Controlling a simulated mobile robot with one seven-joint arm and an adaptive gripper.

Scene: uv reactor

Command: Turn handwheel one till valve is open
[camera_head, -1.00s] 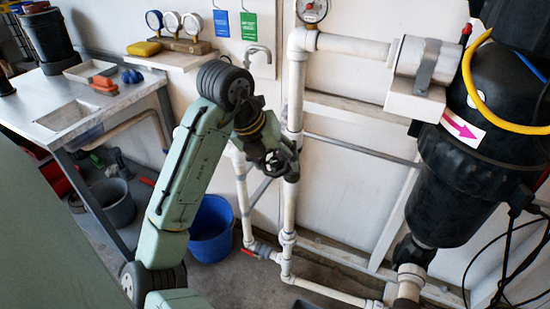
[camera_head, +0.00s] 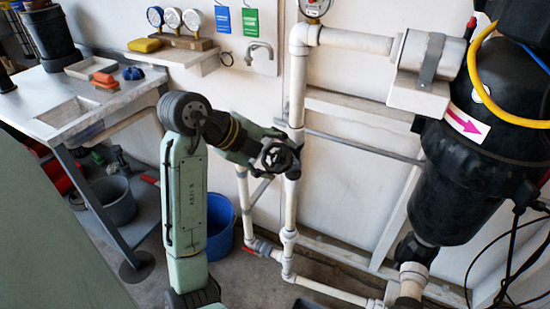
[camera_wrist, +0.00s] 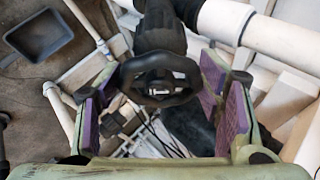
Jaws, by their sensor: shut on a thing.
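The black handwheel (camera_head: 278,158) is on the vertical white pipe (camera_head: 294,205), at the end of my arm in the head view. In the wrist view the handwheel (camera_wrist: 158,98) faces me, its dark rim and spokes between the purple-padded fingers of my gripper (camera_wrist: 161,104). The fingers sit on either side of the wheel, shut on it. Exact contact at the pads is hard to see. In the head view my gripper (camera_head: 268,152) is small and dark and merges with the wheel. The valve's open or closed state cannot be told.
A pressure gauge (camera_head: 314,7) sits above the pipe. A black filter housing (camera_head: 460,190) with a yellow hose stands at the right. A blue bucket (camera_head: 214,226) is on the floor behind my arm. A sink bench (camera_head: 92,112) is at the left.

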